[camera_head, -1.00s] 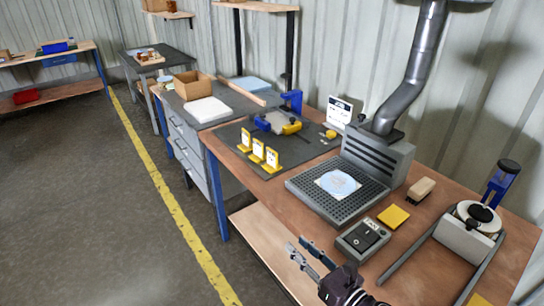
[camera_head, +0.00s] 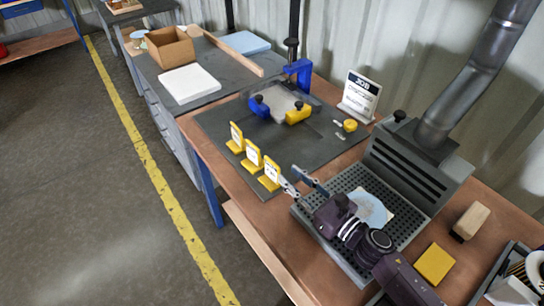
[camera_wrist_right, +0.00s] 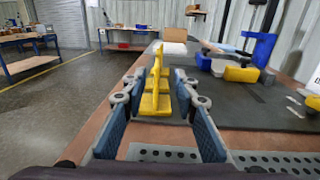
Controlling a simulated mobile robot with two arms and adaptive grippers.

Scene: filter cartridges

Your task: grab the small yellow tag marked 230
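Three small yellow tags with white faces stand upright in a slanting row on the dark mat: the far one (camera_head: 236,137), the middle one (camera_head: 253,158) and the near one (camera_head: 271,175). Their markings are too small to read, so I cannot tell which is 230. My right gripper (camera_head: 297,180) is open and empty, just right of the near tag. In the right wrist view, the open fingers (camera_wrist_right: 156,90) frame the lined-up tags, with the nearest tag (camera_wrist_right: 150,103) straight ahead between them. My left gripper is not in view.
A perforated grey tray (camera_head: 414,217) lies under my right arm, with a fume unit (camera_head: 418,158) behind it. Behind the tags are a blue and yellow clamped fixture (camera_head: 280,106) and a white sign (camera_head: 359,95). A yellow block (camera_head: 434,264) lies at right.

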